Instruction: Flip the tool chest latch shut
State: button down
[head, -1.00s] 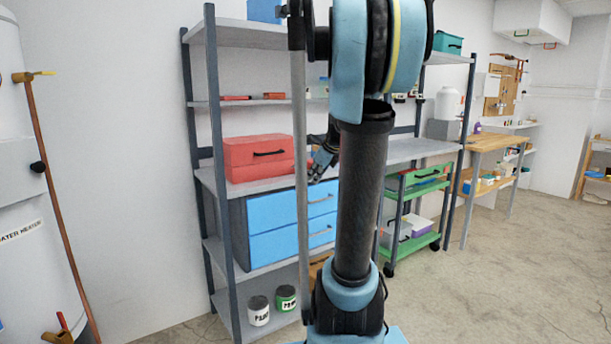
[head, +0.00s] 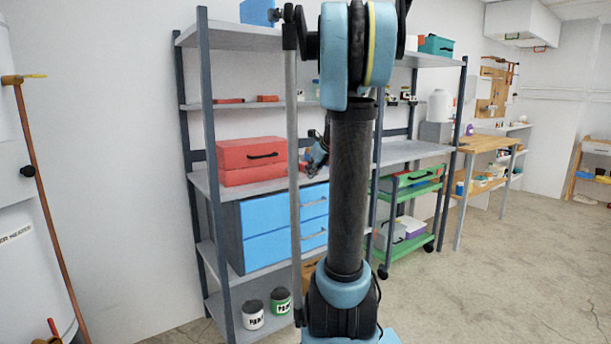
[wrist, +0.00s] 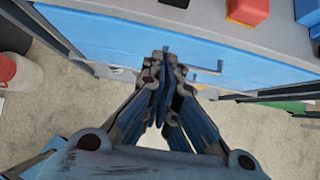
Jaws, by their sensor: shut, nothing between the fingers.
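A blue two-drawer chest (head: 284,228) with dark grey sides sits on the shelving unit, its drawers shut, with bar handles. A red chest (head: 247,163) with a black handle sits on the shelf above it. I cannot make out a latch clearly on either. My gripper (head: 317,154) is partly hidden behind my arm column in the head view, near the shelf edge right of the red chest. In the wrist view my gripper (wrist: 166,70) is shut and empty, its tips in front of the blue drawer front (wrist: 115,38) near a handle (wrist: 207,70). Contact cannot be told.
Shelf posts (head: 208,150) stand on both sides of the chests. Paint cans (head: 252,315) stand on the bottom shelf. A green cart (head: 411,245) is to the right and a water heater (head: 28,220) to the left. Floor is clear at right.

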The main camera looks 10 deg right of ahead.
aim_at(291, 170)
jog(key=shift+w+a+f, duration=0.55)
jog(key=shift+w, duration=0.65)
jog(key=shift+w+a+f, duration=0.55)
jog(key=shift+w+f, duration=0.05)
jog(key=shift+w, duration=0.6)
jog(key=shift+w+a+f, duration=0.55)
jog(key=shift+w, duration=0.65)
jog(key=shift+d, duration=0.1)
